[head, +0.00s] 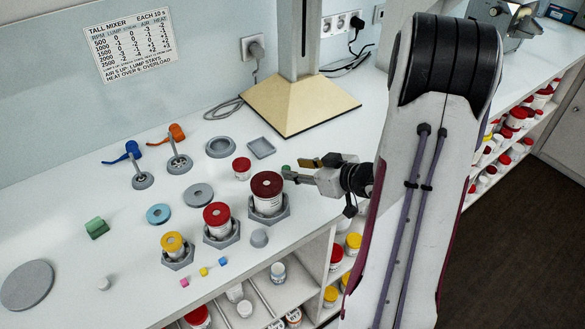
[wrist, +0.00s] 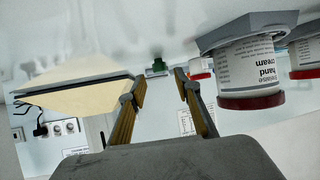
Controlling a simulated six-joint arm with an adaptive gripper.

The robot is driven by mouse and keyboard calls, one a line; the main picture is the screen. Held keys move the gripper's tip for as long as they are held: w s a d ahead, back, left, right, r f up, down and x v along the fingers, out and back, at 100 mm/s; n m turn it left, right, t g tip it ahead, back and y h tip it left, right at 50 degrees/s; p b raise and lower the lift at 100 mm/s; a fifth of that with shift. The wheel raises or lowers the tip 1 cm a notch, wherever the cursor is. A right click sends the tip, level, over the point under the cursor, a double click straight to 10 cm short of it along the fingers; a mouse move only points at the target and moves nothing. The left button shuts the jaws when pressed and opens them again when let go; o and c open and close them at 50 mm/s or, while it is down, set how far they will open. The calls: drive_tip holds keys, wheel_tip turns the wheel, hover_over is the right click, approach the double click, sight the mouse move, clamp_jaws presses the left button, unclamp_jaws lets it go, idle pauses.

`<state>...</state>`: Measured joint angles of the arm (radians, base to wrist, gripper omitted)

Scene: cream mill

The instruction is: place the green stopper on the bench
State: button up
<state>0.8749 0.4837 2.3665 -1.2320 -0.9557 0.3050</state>
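The small green stopper (head: 286,168) shows just beyond my gripper's fingertips, beside the dark red-lidded jar (head: 267,187). In the wrist view, where the scene appears upside down, the green stopper (wrist: 157,68) lies ahead of the gap between my fingers. My gripper (head: 292,170) is open; in the wrist view its two fingers (wrist: 160,84) stand apart with nothing between them. I cannot tell what the stopper rests on. The white bench (head: 130,265) runs under everything.
The dark red-lidded jar (wrist: 250,75) stands close to the right finger in the wrist view. A beige stand base (head: 298,103) is behind the gripper. Red-lidded (head: 217,215) and yellow-lidded (head: 173,244) jars stand in grey holders. The bench is clear around the green block (head: 96,227).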

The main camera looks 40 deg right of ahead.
drive_tip(key=shift+v, duration=4.2)
drive_tip(key=shift+w, duration=0.1)
drive_tip(key=shift+w+d+r+h, duration=0.15)
drive_tip(key=shift+w+r+h, duration=0.1)
drive_tip(key=shift+h, duration=0.05)
wheel_tip(320, 180, up, 11)
drive_tip(key=a+m+g+h, duration=0.2)
drive_tip(key=g+h, duration=0.1)
drive_tip(key=h, duration=0.4)
drive_tip(key=s+a+g+y, duration=0.1)
drive_tip(key=s+a+y, duration=0.1)
drive_tip(key=s+a, duration=0.6)
drive_tip(key=s+a+g+y, duration=0.2)
drive_tip(key=s+a, duration=0.6)
drive_tip(key=a, duration=0.6)
drive_tip(key=shift+s+r+g+y, duration=0.3)
drive_tip(key=shift+r+y, duration=0.2)
drive_tip(key=shift+y, duration=0.1)
